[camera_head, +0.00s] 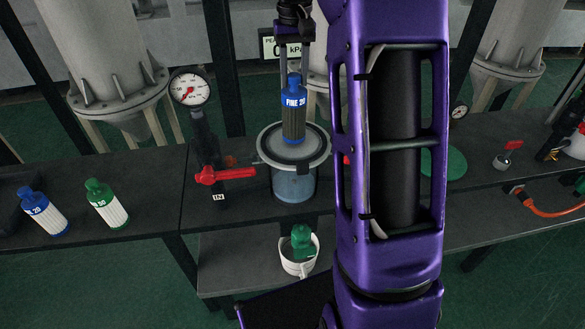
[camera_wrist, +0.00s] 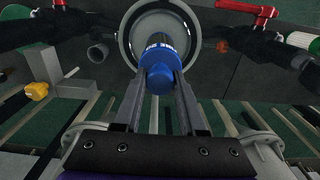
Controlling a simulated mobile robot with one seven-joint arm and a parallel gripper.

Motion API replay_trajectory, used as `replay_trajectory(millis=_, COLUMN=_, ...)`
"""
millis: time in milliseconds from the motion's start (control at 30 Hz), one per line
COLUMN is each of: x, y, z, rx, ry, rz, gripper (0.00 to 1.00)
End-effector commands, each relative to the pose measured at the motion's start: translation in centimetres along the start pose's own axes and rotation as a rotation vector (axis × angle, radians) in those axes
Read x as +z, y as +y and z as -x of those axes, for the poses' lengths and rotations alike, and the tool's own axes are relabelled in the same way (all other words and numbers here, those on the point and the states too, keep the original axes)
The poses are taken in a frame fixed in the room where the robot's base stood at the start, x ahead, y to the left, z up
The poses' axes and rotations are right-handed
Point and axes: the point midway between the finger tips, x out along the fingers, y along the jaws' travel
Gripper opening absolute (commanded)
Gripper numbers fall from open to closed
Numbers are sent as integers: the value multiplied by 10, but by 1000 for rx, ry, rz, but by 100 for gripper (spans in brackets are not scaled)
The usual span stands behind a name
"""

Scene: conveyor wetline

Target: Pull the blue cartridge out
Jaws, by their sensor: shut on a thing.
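The blue cartridge (camera_head: 293,118), marked "FINE 20", has a blue cap, a dark grey ribbed body and a blue lower end. It is upright over the round opening of the clear filter housing (camera_head: 294,185). Its lower end shows at the level of the housing's ring; I cannot tell whether it is fully clear of the rim. My gripper (camera_head: 294,68) is shut on the cap from above. In the wrist view the fingers (camera_wrist: 160,75) close on the blue cap, with the housing ring (camera_wrist: 128,40) around the cartridge behind.
A red valve handle (camera_head: 222,175) and a pressure gauge (camera_head: 190,88) stand left of the housing. A white bucket (camera_head: 299,266) with a green object sits below. A green disc (camera_head: 445,163) is right.

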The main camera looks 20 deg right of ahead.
Motion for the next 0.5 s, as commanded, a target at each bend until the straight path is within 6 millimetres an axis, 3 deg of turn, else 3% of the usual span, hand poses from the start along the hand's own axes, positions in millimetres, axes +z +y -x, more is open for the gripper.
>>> replay_trajectory(millis=500, x=0, y=0, z=8, rx=0, ry=2, rz=0, gripper=0)
